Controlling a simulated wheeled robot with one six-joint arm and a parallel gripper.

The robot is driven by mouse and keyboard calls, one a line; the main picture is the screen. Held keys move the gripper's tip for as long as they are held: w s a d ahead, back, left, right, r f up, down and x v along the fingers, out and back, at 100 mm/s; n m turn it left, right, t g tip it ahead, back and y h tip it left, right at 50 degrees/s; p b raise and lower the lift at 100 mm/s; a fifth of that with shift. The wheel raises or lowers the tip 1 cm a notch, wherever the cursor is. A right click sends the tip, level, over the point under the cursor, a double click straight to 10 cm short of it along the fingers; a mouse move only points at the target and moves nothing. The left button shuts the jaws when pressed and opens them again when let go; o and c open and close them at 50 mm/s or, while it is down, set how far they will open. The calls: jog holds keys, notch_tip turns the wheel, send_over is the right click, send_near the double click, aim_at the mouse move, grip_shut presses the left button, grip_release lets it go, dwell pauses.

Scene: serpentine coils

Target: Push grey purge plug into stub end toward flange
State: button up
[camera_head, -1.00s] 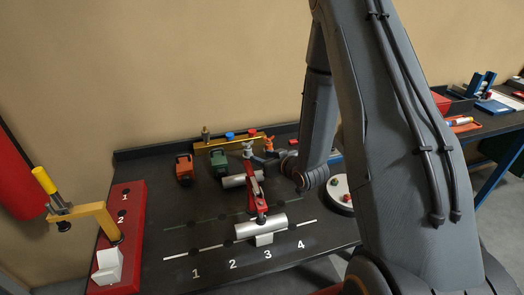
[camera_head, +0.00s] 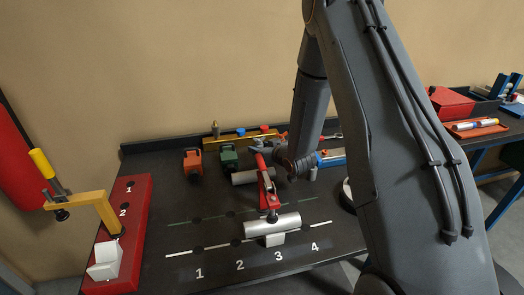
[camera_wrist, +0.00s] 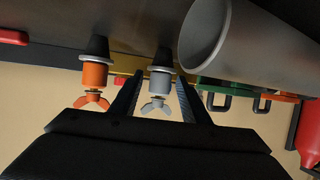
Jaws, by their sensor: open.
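The grey purge plug (camera_wrist: 160,82), with wings at its end, shows between my gripper's fingers (camera_wrist: 158,100) in the wrist view. My gripper is open, and I cannot tell whether either finger touches the plug. An orange plug (camera_wrist: 95,75) stands beside it, outside the fingers. A silver tube (camera_wrist: 205,40) shows its open end just to the right of the grey plug, apart from it. In the head view a silver tube (camera_head: 243,178) lies at the back, and another (camera_head: 262,227) sits under a red clamp (camera_head: 267,185). I cannot make out a flange.
Orange (camera_head: 192,162) and green (camera_head: 228,157) blocks with handles stand at the back left. A red fixture (camera_head: 130,225) with a yellow arm is at the left edge. The numbered table front (camera_head: 215,270) is mostly clear.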

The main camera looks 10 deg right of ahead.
jog(key=c, duration=1)
jog(key=shift+r, duration=0.1)
jog(key=shift+c, duration=0.3)
jog(key=shift+r+p, duration=2.65)
jog(key=shift+r, duration=1.75)
